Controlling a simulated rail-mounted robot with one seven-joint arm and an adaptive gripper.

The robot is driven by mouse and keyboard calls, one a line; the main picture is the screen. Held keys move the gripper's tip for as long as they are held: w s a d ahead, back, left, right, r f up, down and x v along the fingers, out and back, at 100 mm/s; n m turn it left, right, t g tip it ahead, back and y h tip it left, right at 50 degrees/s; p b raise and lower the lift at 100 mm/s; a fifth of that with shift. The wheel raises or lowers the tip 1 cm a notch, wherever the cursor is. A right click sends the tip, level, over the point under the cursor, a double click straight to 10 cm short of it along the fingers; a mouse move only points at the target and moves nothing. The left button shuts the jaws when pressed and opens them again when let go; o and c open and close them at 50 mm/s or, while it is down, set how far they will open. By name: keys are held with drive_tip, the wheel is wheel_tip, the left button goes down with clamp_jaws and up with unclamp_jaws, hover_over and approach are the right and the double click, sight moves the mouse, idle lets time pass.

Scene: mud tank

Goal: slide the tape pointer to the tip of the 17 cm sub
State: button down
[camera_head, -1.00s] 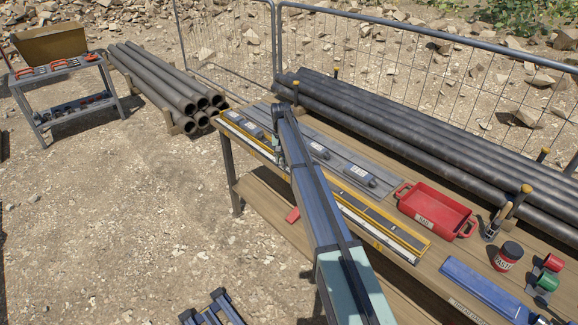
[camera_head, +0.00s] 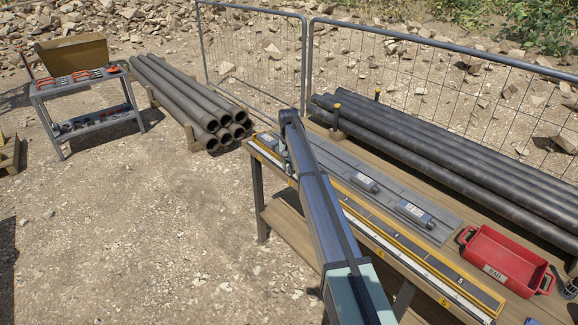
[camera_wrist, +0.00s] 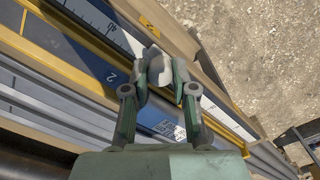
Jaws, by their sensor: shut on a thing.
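My gripper (camera_wrist: 165,78) is shut on a small pale grey piece (camera_wrist: 153,55), apparently the tape pointer, over the white tape strip (camera_wrist: 92,15). Fingers hide part of the piece, so its exact pointing edge is unclear. In the head view my gripper (camera_head: 286,166) is at the far left part of the bench, mostly behind my arm. A blue sub with a white label (camera_wrist: 160,122) lies beside the tape, partly behind my fingers in the wrist view. Two more labelled subs (camera_head: 362,183) and (camera_head: 412,213) lie on the grey tray to the right. Their lengths are not readable.
Yellow rails (camera_head: 400,230) run along the tape on the bench. A red tray (camera_head: 505,262) stands at the right. Black pipes (camera_head: 440,160) and a mesh fence (camera_head: 420,75) are behind the bench. Open gravel (camera_head: 140,240) is on the left.

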drive_tip(key=c, duration=0.9)
unclamp_jaws()
wheel_tip(320, 180, up, 12)
drive_tip(key=shift+f, duration=0.1)
